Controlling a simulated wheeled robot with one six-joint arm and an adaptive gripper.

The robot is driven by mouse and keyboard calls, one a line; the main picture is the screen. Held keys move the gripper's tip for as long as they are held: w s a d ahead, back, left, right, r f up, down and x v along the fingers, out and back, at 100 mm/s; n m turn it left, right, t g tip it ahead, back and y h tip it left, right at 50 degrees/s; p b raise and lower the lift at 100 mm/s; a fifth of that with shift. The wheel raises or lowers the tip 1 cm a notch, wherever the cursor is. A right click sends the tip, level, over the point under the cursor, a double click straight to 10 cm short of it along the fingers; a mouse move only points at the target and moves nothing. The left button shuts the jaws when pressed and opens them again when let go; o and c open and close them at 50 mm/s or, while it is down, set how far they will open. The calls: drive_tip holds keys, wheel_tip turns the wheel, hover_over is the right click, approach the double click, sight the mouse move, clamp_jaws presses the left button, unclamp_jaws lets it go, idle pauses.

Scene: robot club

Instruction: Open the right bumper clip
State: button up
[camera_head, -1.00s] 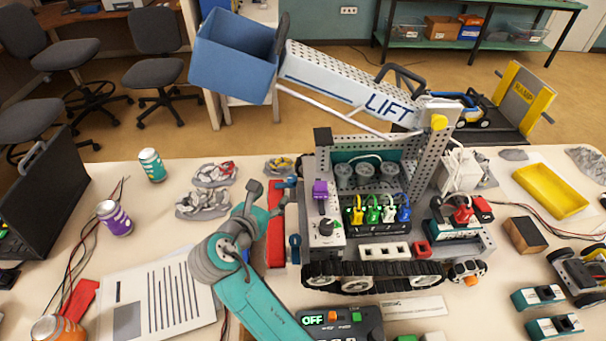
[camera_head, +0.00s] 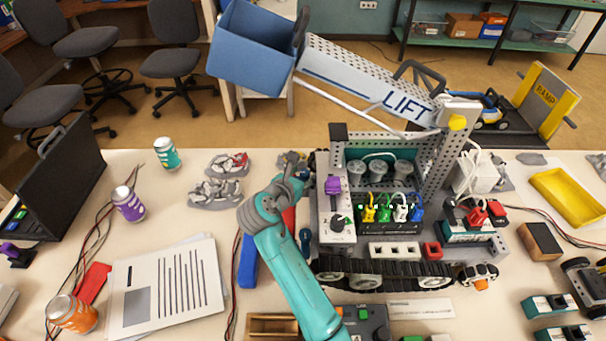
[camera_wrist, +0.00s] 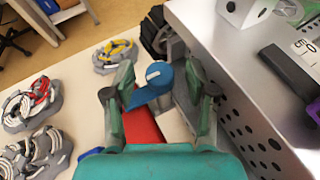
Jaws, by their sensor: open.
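The red bumper (camera_head: 289,217) runs along the left side of the tracked robot model, mostly hidden by my arm. A blue clip (camera_head: 305,240) shows at its near end. In the wrist view, another blue clip (camera_wrist: 158,78), with a round knob and a short lever, sits at the far end of the red bumper (camera_wrist: 144,126). My gripper (camera_wrist: 162,88) is open, with one finger on each side of this clip. Contact cannot be told. In the head view my gripper (camera_head: 291,172) is over the bumper's far end and hides that clip.
The model's perforated metal side (camera_wrist: 250,130) is close to the right finger. Grey cable bundles (camera_head: 216,191) lie to the left on the table. A blue bar (camera_head: 247,262) lies left of my arm. The lift arm (camera_head: 365,78) with a blue bin (camera_head: 252,50) overhangs the back.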

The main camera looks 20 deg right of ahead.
clamp_jaws()
drive_tip(key=shift+w+m+g+h, duration=0.1)
drive_tip(key=shift+m+g+h, duration=0.2)
drive_tip(key=m+g+h, duration=0.1)
drive_tip(key=m+g, duration=0.1)
drive_tip(key=m+g+h, duration=0.1)
drive_tip(key=m+g, duration=0.1)
drive_tip(key=shift+w+a+r+h, duration=0.1)
drive_tip(key=shift+w+a+h, duration=0.1)
drive_tip(key=shift+h, duration=0.1)
drive_tip(key=shift+w+m+g+h, duration=0.15)
drive_tip(key=shift+m+g+h, duration=0.35)
drive_tip(key=shift+m+g, duration=1.75)
drive_tip(key=shift+g, duration=0.35)
